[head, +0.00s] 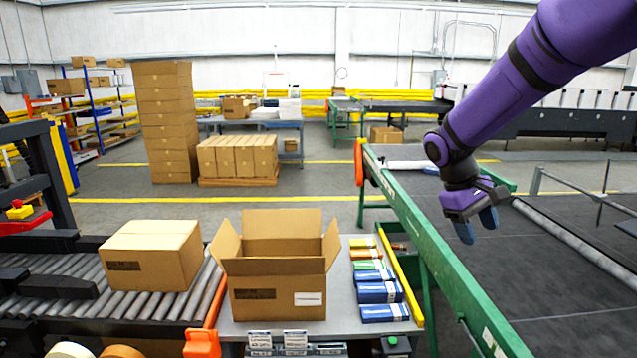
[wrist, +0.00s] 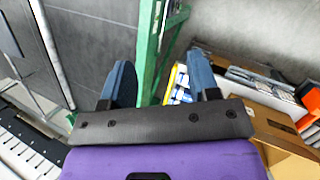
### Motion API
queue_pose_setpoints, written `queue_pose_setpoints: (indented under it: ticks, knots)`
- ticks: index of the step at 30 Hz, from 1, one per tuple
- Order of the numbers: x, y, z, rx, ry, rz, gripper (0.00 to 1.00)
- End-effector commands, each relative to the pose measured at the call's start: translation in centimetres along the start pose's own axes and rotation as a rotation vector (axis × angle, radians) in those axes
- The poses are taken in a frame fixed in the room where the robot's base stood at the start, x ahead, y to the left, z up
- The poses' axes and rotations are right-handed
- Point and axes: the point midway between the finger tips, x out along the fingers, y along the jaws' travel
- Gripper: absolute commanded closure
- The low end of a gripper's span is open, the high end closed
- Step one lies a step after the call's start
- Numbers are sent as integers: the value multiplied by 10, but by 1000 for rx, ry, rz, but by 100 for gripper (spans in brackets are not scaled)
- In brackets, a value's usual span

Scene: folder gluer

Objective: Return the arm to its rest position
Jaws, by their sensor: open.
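My purple arm reaches in from the upper right in the head view. My gripper (head: 477,227) hangs over the dark conveyor belt, right of the green rail. Its blue fingers are apart and nothing is between them. In the wrist view my gripper (wrist: 165,85) also shows open and empty, with the green rail behind and between the fingers.
An open carton (head: 277,290) stands on a grey table beside several blue, green and orange packs (head: 378,291). A closed carton (head: 152,256) sits on the roller conveyor at left. The green rail (head: 440,255) runs below my gripper's left side. The dark belt (head: 560,285) is clear.

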Motion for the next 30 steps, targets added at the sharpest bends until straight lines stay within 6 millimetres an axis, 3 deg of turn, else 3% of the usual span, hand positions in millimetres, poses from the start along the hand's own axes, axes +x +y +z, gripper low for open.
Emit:
queue_pose_setpoints:
  ticks: [6,15,30]
  knots:
    - [-29,-3,60,85,141,-67,45]
    - [-51,-18,135,195,328,-148,45]
    - [-53,-61,241,369,639,-255,45]
